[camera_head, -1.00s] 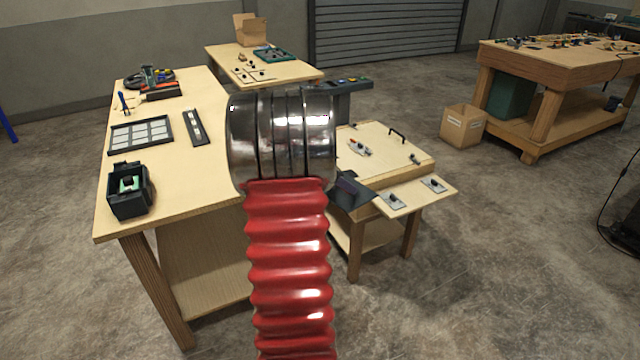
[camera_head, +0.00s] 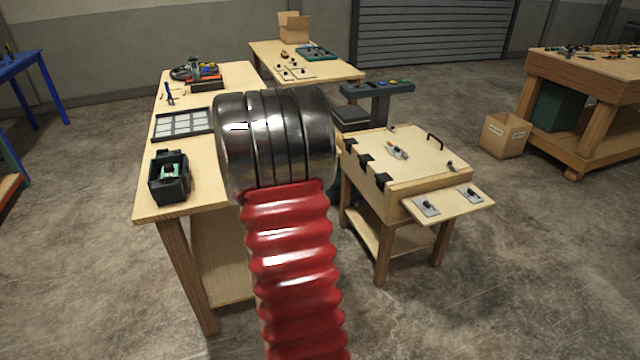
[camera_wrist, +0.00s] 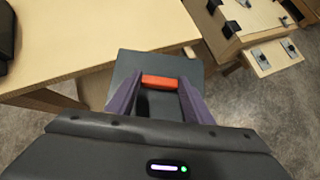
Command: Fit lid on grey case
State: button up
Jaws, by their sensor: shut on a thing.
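The lid (camera_wrist: 142,62) is a flat dark grey plate with an orange-red grip bar (camera_wrist: 158,81). In the wrist view my gripper (camera_wrist: 158,87) has its purple fingers shut on this bar, and the lid hangs just past the bench's front edge, over the floor. The dark grey case (camera_head: 160,187) stands open on the left bench, near its front corner, with a green board inside. In the wrist view only part of a dark body, likely the case (camera_wrist: 5,38), shows at the left edge. In the head view my arm hides the gripper and lid.
The left bench (camera_head: 205,130) also bears a framed panel (camera_head: 183,124) behind the case and tools (camera_head: 200,75) at its far end. A lower wooden table (camera_head: 420,160) with clamps and a handle stands to the right. Bare bench surface surrounds the case.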

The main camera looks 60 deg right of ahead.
jog(key=w+a+n+t+y, duration=0.25)
jog(key=w+a, duration=0.45)
jog(key=a, duration=0.5)
jog(key=w+a+n+t+y, duration=0.1)
jog(key=w+a+n, duration=0.3)
jog(key=w+a, duration=0.55)
jog(key=w+a+n+t+y, duration=0.2)
jog(key=w+a+n, duration=0.2)
jog(key=a, duration=1)
jog(key=w+a+n+y, duration=0.2)
jog(key=a+n+y, duration=0.1)
jog(key=a, duration=1.4)
jog(key=shift+a+f, duration=0.25)
jog(key=shift+a, duration=0.15)
